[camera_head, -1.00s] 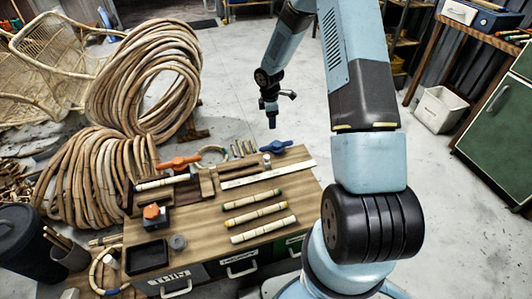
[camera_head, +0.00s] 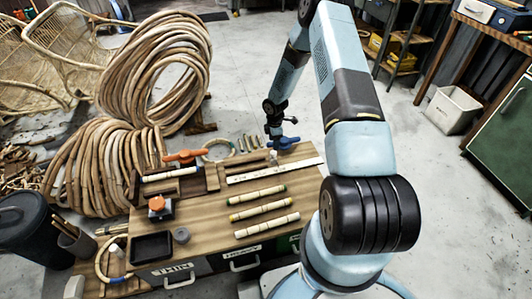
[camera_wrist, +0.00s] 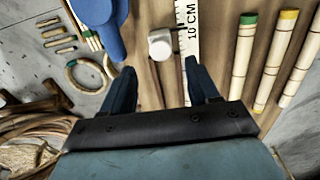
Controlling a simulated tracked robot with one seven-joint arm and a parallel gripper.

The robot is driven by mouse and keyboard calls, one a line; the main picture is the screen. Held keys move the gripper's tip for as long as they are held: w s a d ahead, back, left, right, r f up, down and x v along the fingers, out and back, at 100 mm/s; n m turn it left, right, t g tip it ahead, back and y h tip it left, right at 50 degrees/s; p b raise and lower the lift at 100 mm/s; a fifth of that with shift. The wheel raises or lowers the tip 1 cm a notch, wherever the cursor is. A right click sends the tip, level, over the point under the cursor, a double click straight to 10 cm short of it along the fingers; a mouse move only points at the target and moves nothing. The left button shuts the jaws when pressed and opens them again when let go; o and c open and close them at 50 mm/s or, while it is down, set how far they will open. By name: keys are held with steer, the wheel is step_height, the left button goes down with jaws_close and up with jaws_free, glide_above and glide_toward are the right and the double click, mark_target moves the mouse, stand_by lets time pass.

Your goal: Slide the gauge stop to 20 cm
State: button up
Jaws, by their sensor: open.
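The gauge is a white ruler strip (camera_head: 275,170) lying along the back of the wooden table. Part of it shows in the wrist view (camera_wrist: 190,35), marked 10 CM. The gauge stop appears to be the small pale knob (camera_wrist: 161,44) just left of the strip, small in the head view (camera_head: 273,155). My gripper (camera_wrist: 160,82) is open, with its two fingers either side of the knob's line in the picture and the knob ahead of the tips. Nothing is between the fingers. In the head view my gripper (camera_head: 274,132) is at the table's back edge; its height above the knob is unclear.
A blue handle (camera_head: 284,143) stands close to my gripper, at upper left in the wrist view (camera_wrist: 98,22). Several rattan pieces with coloured ends (camera_head: 262,210) lie in front of the ruler. An orange handle (camera_head: 184,156) and a black tray (camera_head: 152,247) are further left.

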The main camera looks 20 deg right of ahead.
mark_target(273, 152)
step_height(273, 152, down, 7)
steer(key=shift+a+r, duration=0.1)
steer(key=shift+a, duration=0.05)
steer(key=shift+c, duration=0.3)
jaws_close()
stand_by(0.5)
